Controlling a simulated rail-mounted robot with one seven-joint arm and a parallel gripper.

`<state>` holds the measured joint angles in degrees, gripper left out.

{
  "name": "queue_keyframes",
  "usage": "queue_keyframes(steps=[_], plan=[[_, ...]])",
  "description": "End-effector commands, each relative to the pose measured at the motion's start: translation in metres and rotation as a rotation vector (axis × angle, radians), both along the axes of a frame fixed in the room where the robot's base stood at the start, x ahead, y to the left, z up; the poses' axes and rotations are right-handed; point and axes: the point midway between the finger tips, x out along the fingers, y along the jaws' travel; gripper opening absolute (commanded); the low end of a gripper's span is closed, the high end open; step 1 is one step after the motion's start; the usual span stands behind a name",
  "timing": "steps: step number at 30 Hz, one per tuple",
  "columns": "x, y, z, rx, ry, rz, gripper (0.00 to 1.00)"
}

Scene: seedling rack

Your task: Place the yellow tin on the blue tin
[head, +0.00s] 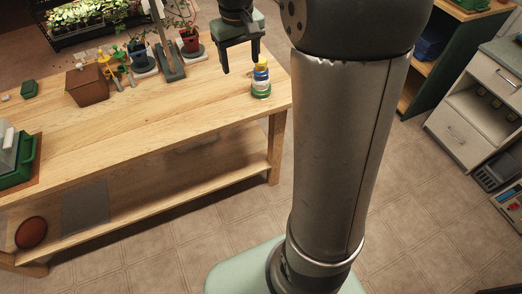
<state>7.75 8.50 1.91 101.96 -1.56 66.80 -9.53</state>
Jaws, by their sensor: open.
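A small stack of tins stands near the right end of the wooden table. The yellow tin (262,62) is at the top and appears to rest on the blue tin (261,74). Below them are a pale band and a green tin (261,93). My gripper (241,67) is open, its fingers pointing down, just left of the stack's top in the picture. Its right fingertip overlaps or nearly overlaps the yellow tin's left edge; I cannot tell whether they touch. Nothing shows between the fingers.
The wooden table (150,124) has clear room left of the stack. A green crate (20,170) sits at the left end. Shelves and drawers (485,80) stand at the far right.

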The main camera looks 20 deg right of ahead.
Motion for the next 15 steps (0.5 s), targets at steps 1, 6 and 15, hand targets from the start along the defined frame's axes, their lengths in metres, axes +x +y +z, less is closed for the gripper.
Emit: queue_keyframes(steps=[1, 6, 15], plan=[[-0.038, 0.013, -0.002, 0.002, -0.007, -0.006, 0.63], [-0.144, 0.039, -0.033, 0.015, -0.025, -0.043, 0.63], [-0.231, 0.052, -0.077, 0.032, -0.036, -0.077, 0.63]])
